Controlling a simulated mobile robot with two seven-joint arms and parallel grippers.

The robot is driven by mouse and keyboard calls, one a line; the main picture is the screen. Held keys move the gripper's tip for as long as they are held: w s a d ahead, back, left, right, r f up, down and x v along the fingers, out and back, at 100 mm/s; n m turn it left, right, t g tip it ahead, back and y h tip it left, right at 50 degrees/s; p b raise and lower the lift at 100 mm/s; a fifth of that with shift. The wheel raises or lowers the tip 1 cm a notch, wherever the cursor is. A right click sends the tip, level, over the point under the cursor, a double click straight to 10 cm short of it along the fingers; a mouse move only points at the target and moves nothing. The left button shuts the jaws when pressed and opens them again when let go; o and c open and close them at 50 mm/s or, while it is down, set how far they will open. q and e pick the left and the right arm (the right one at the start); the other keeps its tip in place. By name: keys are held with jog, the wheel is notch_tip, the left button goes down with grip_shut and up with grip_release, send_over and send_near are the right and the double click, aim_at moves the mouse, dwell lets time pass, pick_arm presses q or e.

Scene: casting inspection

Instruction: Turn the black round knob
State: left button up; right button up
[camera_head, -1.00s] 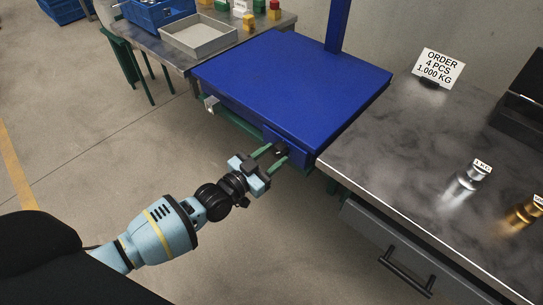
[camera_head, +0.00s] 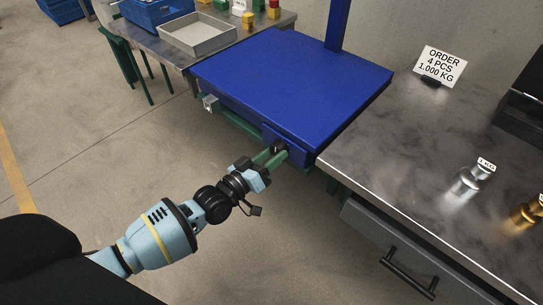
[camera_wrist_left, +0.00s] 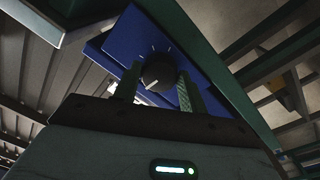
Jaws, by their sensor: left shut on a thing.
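The black round knob (camera_wrist_left: 160,72) sits on a blue panel with white tick marks, and its white pointer line points to the lower left in the left wrist view. In the head view the knob (camera_head: 279,147) shows only in small part at the front of the blue platform (camera_head: 290,72). My left gripper (camera_head: 276,155) is shut on the knob, with one green finger on each side of it. The fingers also show in the left wrist view (camera_wrist_left: 157,88). My right gripper is not in view.
A grey workbench (camera_head: 400,140) with an order sign (camera_head: 440,66), a silver weight (camera_head: 467,183) and a brass weight (camera_head: 528,212) stands at the right. A grey tray (camera_head: 198,35) is on the table behind. The floor at the left is clear.

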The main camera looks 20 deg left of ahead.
pick_arm(q)
jog(key=shift+f+n, duration=0.1)
jog(key=shift+n, duration=0.3)
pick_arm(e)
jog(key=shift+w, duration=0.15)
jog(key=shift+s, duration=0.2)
pick_arm(q)
jog(key=o, duration=1)
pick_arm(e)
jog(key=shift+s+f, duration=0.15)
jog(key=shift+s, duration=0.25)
pick_arm(q)
jog(key=shift+s, duration=0.1)
